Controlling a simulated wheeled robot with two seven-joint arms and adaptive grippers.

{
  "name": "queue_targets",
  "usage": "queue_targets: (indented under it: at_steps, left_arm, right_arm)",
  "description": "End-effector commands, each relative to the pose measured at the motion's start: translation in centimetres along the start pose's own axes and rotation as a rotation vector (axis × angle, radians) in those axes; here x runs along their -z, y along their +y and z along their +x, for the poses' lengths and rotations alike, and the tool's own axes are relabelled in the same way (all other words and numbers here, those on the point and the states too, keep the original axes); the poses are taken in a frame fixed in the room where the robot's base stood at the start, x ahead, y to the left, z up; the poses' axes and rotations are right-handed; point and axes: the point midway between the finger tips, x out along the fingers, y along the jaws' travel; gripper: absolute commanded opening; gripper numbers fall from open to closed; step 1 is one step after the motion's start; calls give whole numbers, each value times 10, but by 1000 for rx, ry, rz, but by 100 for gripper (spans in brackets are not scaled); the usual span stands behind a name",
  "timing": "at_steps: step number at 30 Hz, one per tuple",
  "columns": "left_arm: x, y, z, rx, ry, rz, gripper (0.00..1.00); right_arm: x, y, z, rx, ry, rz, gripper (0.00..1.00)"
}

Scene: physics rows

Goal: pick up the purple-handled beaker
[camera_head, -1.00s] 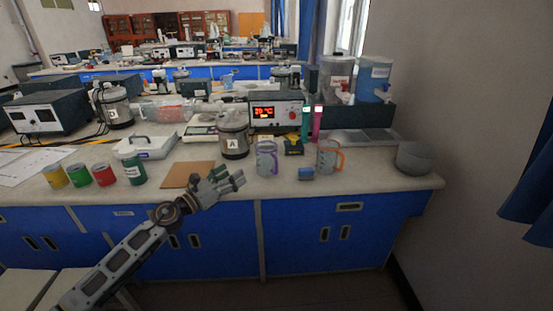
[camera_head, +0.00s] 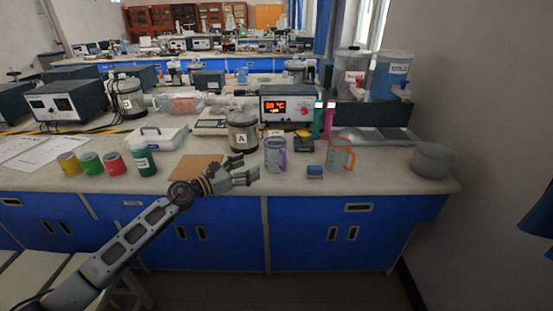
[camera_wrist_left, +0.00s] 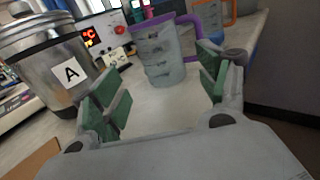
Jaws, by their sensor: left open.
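The purple-handled beaker (camera_head: 275,156) stands upright on the bench, right of the metal pot marked A. In the left wrist view the beaker (camera_wrist_left: 160,54) is ahead, between and beyond my fingers, with its purple handle on the right. My left gripper (camera_head: 248,170) is open and empty, to the left of the beaker and apart from it. The left wrist view shows its green-padded fingers (camera_wrist_left: 163,92) spread wide. My right gripper is in neither view.
The metal pot (camera_head: 242,130) stands close behind my left gripper. An orange-handled beaker (camera_head: 339,158) and a small blue block (camera_head: 314,171) are right of the purple-handled one. A brown board (camera_head: 196,167) lies at left. A grey bowl (camera_head: 433,160) sits at the right end.

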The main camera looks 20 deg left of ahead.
Motion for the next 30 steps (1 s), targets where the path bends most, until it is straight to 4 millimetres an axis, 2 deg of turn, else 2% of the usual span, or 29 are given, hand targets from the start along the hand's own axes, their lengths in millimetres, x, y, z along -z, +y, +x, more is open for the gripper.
queue_targets:
  at_steps: [30]
  left_arm:
    - [-1,0,70,0,-1,-1,75]
  right_arm:
    - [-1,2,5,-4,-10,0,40]
